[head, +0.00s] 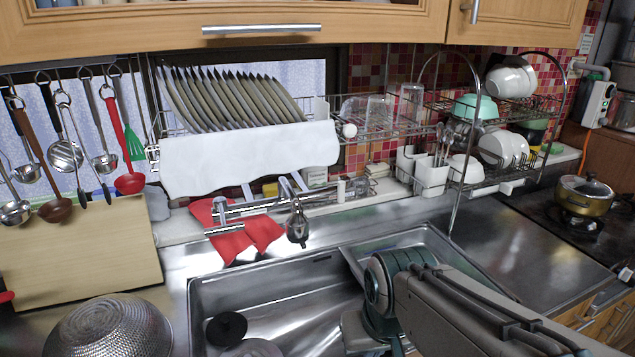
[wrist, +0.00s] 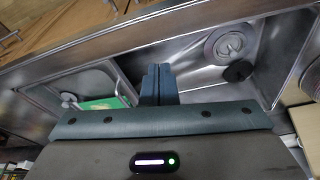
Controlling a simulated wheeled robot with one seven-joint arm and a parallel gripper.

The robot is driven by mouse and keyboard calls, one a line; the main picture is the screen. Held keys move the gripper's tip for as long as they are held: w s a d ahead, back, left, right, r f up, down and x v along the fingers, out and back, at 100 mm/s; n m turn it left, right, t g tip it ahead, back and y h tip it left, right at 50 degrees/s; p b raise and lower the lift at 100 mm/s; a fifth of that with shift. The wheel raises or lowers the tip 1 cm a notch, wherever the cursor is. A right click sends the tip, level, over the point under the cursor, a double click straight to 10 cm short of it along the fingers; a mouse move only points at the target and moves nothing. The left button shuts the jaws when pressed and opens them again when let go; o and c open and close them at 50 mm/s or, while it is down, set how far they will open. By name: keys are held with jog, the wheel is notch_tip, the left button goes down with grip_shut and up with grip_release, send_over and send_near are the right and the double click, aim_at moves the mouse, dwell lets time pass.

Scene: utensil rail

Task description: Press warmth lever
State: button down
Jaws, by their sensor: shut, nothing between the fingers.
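A chrome tap (head: 297,222) with horizontal bars is fixed behind the sink in the head view. It seems to carry the warmth lever, but I cannot tell which part that is. My gripper (wrist: 158,84) is shut and empty in the wrist view, with its fingers together over the sink. In the head view my arm hangs over the right part of the sink, nearer than the tap and to its right, and the fingertips are hidden. The tap does not show clearly in the wrist view.
The sink (head: 270,280) holds a black round piece (head: 226,329). A metal colander (head: 110,328) stands at the left. A red cloth (head: 240,238) lies beside the tap. A dish rack (head: 390,130) hangs above. A pot (head: 585,195) sits on the stove at the right.

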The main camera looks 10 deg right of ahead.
aim_at(343, 183)
jog(key=w+d+r+n+t+b, duration=0.2)
jog(key=w+n+t+b, duration=0.2)
jog(key=w+n+t, duration=0.7)
jog(key=w+a+r+n+t+y+b, duration=0.3)
jog(key=w+r+n, duration=0.5)
jog(key=w, duration=0.4)
jog(key=shift+n+t+y+b, duration=0.4)
jog(key=shift+n+b, duration=0.2)
jog(key=shift+n, duration=0.2)
jog(key=shift+w+a, duration=0.1)
jog(key=p+x, duration=0.2)
jog(key=x, duration=0.8)
jog(key=d, duration=0.4)
jog(key=shift+s+p, duration=0.3)
jog(key=shift+p, duration=0.1)
